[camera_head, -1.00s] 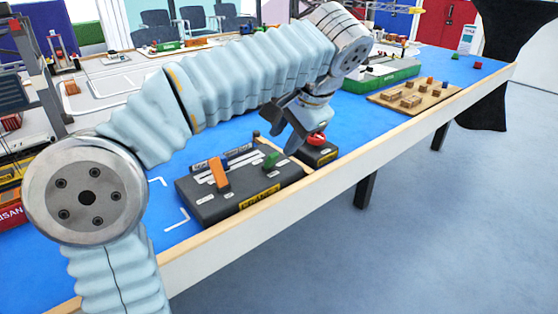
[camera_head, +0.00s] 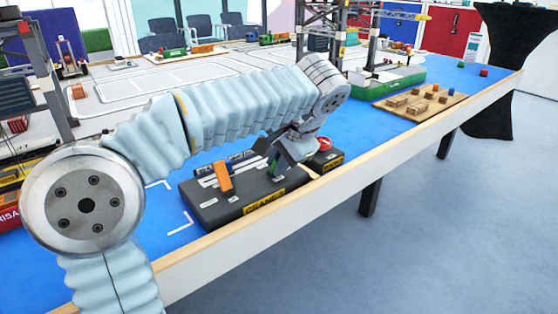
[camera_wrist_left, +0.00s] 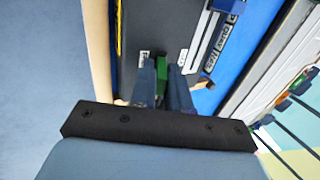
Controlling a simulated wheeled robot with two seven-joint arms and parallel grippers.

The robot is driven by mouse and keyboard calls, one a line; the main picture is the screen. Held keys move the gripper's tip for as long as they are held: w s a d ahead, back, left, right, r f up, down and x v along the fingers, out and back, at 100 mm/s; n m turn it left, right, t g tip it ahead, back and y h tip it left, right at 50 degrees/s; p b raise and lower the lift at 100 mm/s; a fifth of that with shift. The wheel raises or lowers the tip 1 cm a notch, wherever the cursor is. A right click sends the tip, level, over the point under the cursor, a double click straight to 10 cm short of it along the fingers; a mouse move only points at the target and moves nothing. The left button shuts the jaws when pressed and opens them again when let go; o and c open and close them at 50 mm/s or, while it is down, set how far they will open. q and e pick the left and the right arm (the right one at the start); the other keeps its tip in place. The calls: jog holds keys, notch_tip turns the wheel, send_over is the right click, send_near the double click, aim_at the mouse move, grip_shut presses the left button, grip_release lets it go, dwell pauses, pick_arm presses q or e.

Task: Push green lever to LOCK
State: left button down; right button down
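The green lever (camera_head: 273,168) stands on the dark control box (camera_head: 239,208), mostly hidden behind my left gripper in the head view. My left gripper (camera_head: 275,158) is low over the box's right part, fingers apart. In the left wrist view the green lever (camera_wrist_left: 162,72) stands between the two fingers (camera_wrist_left: 163,84), with little room on either side; I cannot tell whether they touch it. White labels lie on the box to both sides of the lever; their words are too small to read. My right gripper is not in view.
An orange lever (camera_head: 223,178) stands on the same box, left of the green one. A red button (camera_head: 324,143) is on a smaller box at the right. A wooden board with blocks (camera_head: 420,101) lies farther along the blue table. Crane models stand behind.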

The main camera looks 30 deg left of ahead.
pick_arm(q)
jog(key=shift+w+a+r+g+h+p, duration=0.1)
jog(key=shift+a+r+g+h+p, duration=0.25)
jog(key=shift+h+p, duration=0.6)
jog(key=shift+w+a+h+p, duration=0.15)
jog(key=shift+a+h+p, duration=0.1)
jog(key=shift+h+p, duration=0.45)
jog(key=h, duration=0.1)
jog(key=a+g+h, duration=0.1)
jog(key=g+h, duration=0.1)
jog(key=shift+w+a+f+h, duration=0.15)
jog(key=shift+w+a+h, duration=0.1)
jog(key=shift+w, duration=0.05)
jog(key=shift+w+a+f+g+h, duration=0.15)
jog(key=shift+a+g+h, duration=0.15)
jog(key=shift+h, duration=0.6)
jog(key=shift+w+a+f+g+h, duration=0.1)
jog(key=shift+a+g+h, duration=0.2)
jog(key=shift+h, duration=0.6)
jog(key=shift+d, duration=0.1)
jog(key=c, duration=1.2)
grip_release()
